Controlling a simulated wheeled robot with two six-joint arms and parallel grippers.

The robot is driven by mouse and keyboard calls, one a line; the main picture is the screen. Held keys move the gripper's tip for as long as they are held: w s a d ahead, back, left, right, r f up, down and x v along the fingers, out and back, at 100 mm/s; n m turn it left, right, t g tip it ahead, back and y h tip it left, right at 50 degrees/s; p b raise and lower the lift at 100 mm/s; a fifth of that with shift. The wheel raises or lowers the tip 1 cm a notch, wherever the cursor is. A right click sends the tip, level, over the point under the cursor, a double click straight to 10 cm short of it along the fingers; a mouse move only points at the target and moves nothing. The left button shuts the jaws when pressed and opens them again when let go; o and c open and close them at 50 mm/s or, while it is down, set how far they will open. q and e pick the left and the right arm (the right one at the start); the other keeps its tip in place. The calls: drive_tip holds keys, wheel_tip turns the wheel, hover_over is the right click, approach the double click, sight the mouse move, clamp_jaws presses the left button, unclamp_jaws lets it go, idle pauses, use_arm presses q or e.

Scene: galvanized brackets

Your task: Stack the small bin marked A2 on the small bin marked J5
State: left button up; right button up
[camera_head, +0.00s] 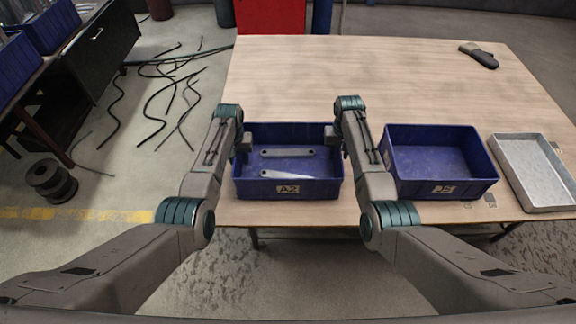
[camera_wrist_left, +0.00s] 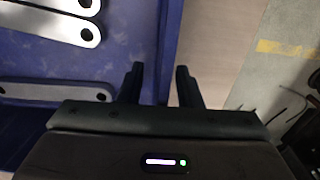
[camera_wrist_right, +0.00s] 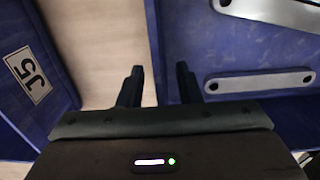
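A grey metal tray (camera_head: 538,172) lies to the right of J5 by the table's edge. A dark-handled tool (camera_head: 479,55) lies at the back right. The table (camera_head: 370,80) behind the bins is clear. A narrow strip of table separates the two bins.

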use_arm(q)
clamp_jaws()
use_arm(e)
clamp_jaws()
use_arm(q)
drive_tip(key=shift+r, duration=0.15)
use_arm(e)
drive_tip(key=shift+r, duration=0.2)
